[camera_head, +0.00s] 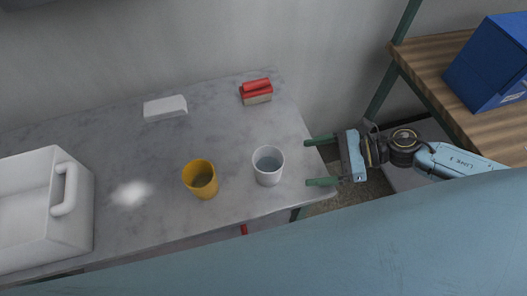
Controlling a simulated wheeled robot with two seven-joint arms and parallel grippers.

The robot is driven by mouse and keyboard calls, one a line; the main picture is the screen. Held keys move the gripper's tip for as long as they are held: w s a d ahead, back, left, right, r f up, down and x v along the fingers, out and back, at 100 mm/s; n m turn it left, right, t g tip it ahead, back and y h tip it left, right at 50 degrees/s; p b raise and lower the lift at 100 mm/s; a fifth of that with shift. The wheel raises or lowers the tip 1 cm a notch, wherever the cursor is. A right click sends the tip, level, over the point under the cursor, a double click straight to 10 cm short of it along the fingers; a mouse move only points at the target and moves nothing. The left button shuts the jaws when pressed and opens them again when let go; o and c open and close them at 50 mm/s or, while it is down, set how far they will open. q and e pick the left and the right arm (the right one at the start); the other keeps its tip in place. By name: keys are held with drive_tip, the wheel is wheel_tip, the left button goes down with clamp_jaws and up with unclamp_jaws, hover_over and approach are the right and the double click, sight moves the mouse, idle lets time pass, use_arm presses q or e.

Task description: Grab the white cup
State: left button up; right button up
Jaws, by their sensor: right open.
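The white cup (268,168) stands upright on the grey marbled table (130,225), near its right end. It seems to hold something bluish-grey, or its inside is in shade. My right gripper (320,162) is to the right of the cup, at the table's right edge. Its two green fingers are spread apart and point left toward the cup, with nothing between them. The fingertips are apart from the cup. My left gripper is not in the view.
A yellow cup (201,180) stands left of the white cup. A red-topped brush (257,92) and a white block (165,108) lie farther back. A white crate (82,215) stands at the left, beside a white powdery patch (131,193). A wooden shelf (430,60) holds a blue box (490,65).

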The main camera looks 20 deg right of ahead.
sight(268, 169)
drive_tip(key=x, duration=0.6)
drive_tip(key=shift+s+a+r+p, duration=0.1)
drive_tip(key=shift+s+a+p, duration=0.1)
drive_tip(key=shift+p, duration=0.2)
drive_tip(key=shift+w+a, duration=0.15)
drive_tip(key=shift+a, duration=0.1)
drive_tip(key=shift+a+f, duration=0.25)
drive_tip(key=shift+f, duration=0.05)
drive_tip(key=x, duration=0.4)
drive_tip(key=shift+w+f+p, duration=0.15)
drive_tip(key=shift+w+p, duration=0.1)
drive_tip(key=shift+p, duration=0.1)
drive_tip(key=shift+w+a+f, duration=0.1)
drive_tip(key=shift+a+f, duration=0.05)
drive_tip(key=shift+a, duration=0.15)
drive_tip(key=shift+f, duration=0.1)
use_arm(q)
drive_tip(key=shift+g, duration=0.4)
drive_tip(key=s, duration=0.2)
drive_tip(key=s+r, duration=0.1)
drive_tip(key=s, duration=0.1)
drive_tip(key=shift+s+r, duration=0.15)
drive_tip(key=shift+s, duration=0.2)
use_arm(e)
drive_tip(key=c, duration=1.2)
